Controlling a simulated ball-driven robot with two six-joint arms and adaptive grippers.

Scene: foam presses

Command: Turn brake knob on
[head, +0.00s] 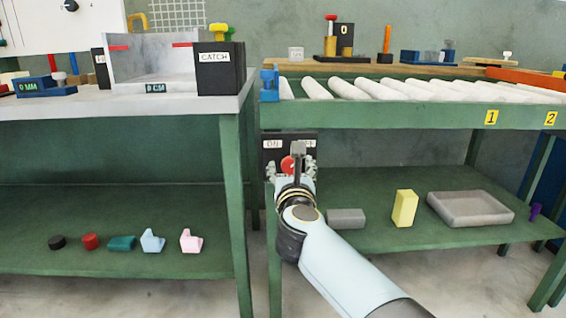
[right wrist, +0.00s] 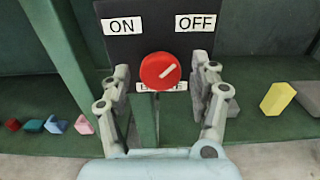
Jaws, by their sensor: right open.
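The red round brake knob (right wrist: 160,71) is on a dark panel (right wrist: 148,41) with a white ON label (right wrist: 121,25) at left and an OFF label (right wrist: 195,22) at right. A lower label is partly hidden by the knob. My right gripper (right wrist: 163,78) is open, with one finger on each side of the knob and gaps visible. In the head view the knob (head: 288,165) is partly covered by my right gripper (head: 292,168). My left gripper is not in view.
The panel hangs below the green roller table's edge (head: 380,115), near a leg. The lower shelf holds a grey block (head: 345,218), a yellow block (head: 404,208) and a grey tray (head: 470,221). The left bench's shelf (head: 120,205) holds several small coloured pieces.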

